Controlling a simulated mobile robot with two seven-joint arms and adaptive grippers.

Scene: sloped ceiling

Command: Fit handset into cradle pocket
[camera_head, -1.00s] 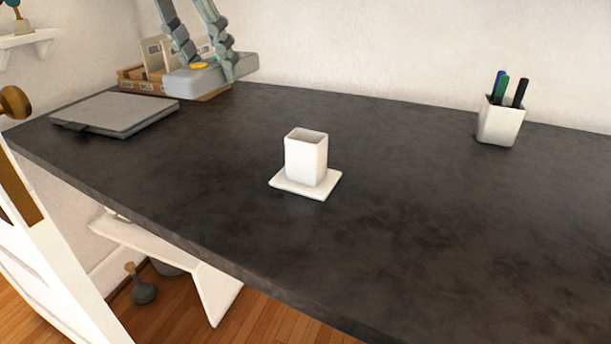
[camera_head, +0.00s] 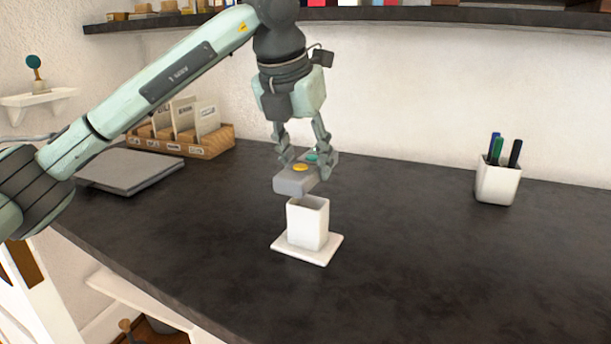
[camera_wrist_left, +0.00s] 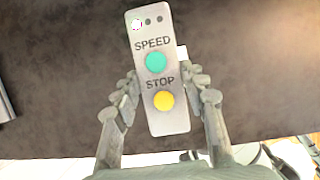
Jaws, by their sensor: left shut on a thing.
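The handset (camera_head: 292,183) is a grey slab with a yellow button and a green button. My left gripper (camera_head: 304,167) is shut on it, one finger on each long side. In the head view it is held lying roughly flat, above and slightly behind the cradle. The cradle (camera_head: 307,224) is a white square cup, open at the top, on a flat white base plate (camera_head: 318,255) on the desk. In the left wrist view the handset (camera_wrist_left: 158,75) shows the words SPEED and STOP between the fingers. Only a small white bit of the cradle (camera_wrist_left: 182,52) shows behind it. My right gripper is not in view.
A white pen cup (camera_head: 497,185) with several pens stands at the right. A grey closed laptop or folder (camera_head: 130,170) and a wooden card organiser (camera_head: 205,144) are at the left. A shelf (camera_head: 440,14) runs above. The dark desk (camera_head: 430,270) is clear around the cradle.

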